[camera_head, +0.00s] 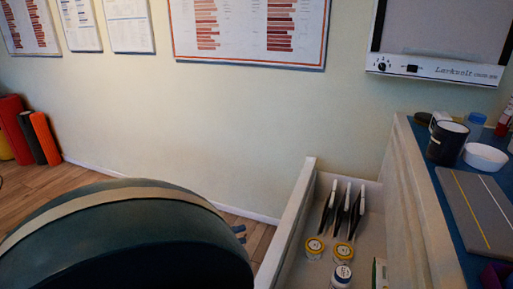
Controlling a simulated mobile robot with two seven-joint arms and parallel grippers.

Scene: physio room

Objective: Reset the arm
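A large dark teal rounded form with a beige band fills the lower left of the head view; it looks like a near part of my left arm. Just past its right edge, small blue-grey tips of my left gripper (239,233) show, left of the open drawer (292,222) and apart from it. The rest of this gripper is hidden, and I cannot tell whether it is open or shut. No held object shows. My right arm and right gripper are out of view.
The counter at right carries a dark cup (447,143), white bowl (485,156) and grey board (474,210). Coloured rolls (45,138) stand at far left.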

